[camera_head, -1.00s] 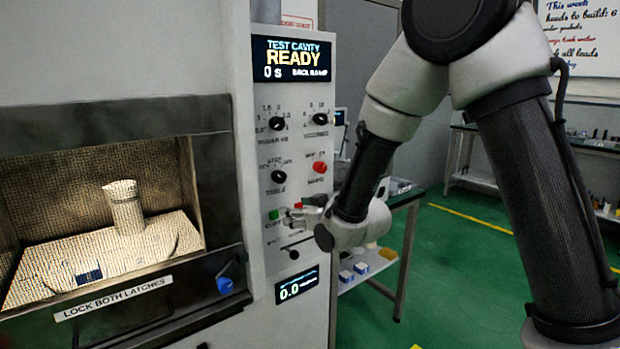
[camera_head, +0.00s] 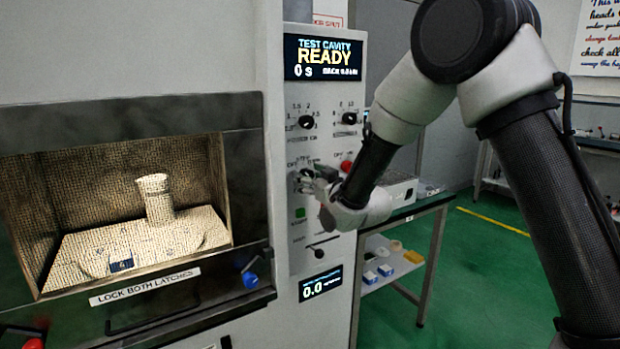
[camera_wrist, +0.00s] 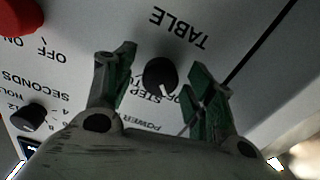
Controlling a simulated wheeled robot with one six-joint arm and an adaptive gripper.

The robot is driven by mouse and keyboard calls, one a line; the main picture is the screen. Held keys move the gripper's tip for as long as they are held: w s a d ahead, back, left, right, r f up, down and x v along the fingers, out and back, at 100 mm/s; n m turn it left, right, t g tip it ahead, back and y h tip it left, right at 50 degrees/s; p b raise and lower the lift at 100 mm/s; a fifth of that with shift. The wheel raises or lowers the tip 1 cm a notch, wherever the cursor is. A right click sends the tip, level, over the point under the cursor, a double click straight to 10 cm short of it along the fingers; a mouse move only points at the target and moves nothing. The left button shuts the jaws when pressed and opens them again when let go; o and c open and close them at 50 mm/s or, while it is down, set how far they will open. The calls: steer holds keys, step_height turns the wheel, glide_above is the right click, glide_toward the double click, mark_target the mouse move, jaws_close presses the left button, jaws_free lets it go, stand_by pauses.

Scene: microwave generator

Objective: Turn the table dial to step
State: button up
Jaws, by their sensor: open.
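The table dial (camera_wrist: 159,74) is a round black knob under the word TABLE in the wrist view, which shows the panel upside down. Its white pointer mark faces the lower edge of that picture, near the small STEP and OFF lettering. I cannot tell exactly which label it meets. My gripper (camera_wrist: 163,62) is open, with one green-padded finger on each side of the dial. I see gaps beside the knob, so it is not clamped. In the head view my gripper (camera_head: 312,182) is at the panel and partly hides the dial.
A red button (camera_head: 346,166) is right of the gripper. Two black knobs (camera_head: 306,122) (camera_head: 349,118) sit above, and a green button (camera_head: 300,213) below. The display (camera_head: 323,57) reads READY. The lit cavity with a pale cylinder (camera_head: 156,199) is at left.

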steer(key=c, duration=1.1)
steer(key=shift+o, duration=0.2)
steer(key=shift+m, duration=4.4)
steer(key=o, duration=1.1)
steer(key=shift+c, duration=0.2)
